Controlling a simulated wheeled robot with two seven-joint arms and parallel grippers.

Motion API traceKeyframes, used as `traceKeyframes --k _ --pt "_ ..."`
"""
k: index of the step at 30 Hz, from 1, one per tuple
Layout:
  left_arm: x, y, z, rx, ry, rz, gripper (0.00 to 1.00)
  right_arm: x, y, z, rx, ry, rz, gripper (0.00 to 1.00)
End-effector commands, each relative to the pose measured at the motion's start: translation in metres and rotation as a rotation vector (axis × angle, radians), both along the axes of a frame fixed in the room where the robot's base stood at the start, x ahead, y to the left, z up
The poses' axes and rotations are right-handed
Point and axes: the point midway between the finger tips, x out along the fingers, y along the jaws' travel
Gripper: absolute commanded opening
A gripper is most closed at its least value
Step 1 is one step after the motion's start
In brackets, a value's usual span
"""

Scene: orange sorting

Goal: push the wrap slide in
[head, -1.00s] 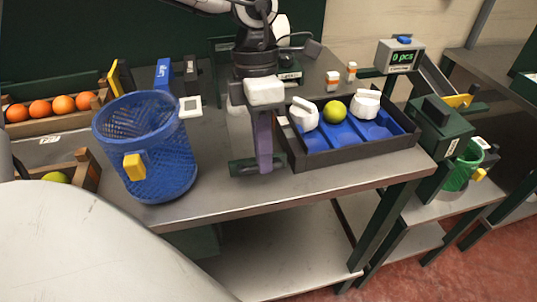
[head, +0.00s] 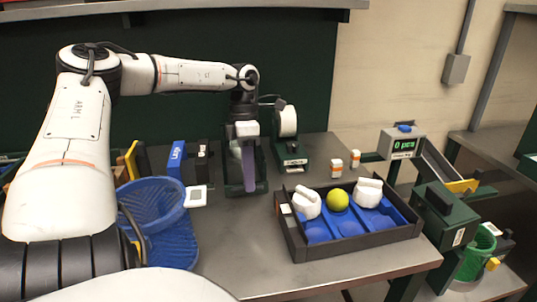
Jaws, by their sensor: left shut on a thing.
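The wrap slide (head: 233,190) appears as a low dark bar on the table, left of the blue-lined tray and beside the small green dispenser. My left gripper (head: 247,178) points straight down onto it and is shut on it. A purple-grey upright part shows between the gripper body and the bar. The fingers partly hide the slide, so exactly how they hold it is unclear. My right gripper is not in view.
The dark tray (head: 300,253) holds two white wrapped pieces and a yellow-green fruit (head: 337,200). A blue mesh basket (head: 170,235) stands left. The green dispenser with a white roll (head: 287,122) is just right of the gripper. A counter (head: 403,143) reads "0 pcs".

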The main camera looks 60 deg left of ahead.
Motion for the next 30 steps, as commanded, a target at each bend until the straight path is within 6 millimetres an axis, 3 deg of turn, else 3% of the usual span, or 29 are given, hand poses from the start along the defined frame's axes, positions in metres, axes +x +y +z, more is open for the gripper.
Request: traceKeyframes --k 6,18,19,20,30 --pt "0.000 0.015 0.000 0.002 0.000 0.003 0.00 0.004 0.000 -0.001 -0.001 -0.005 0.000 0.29" --pt "0.002 0.019 0.002 0.011 -0.006 0.003 0.00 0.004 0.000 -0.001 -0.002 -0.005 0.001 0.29" --pt "0.002 0.019 0.003 0.011 -0.006 0.003 0.14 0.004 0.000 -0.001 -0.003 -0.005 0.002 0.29" --pt "0.003 0.019 0.003 0.011 -0.007 0.004 0.18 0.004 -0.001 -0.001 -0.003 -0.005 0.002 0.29" --pt "0.002 0.019 0.007 0.007 -0.004 0.003 0.18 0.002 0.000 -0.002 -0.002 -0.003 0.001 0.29"
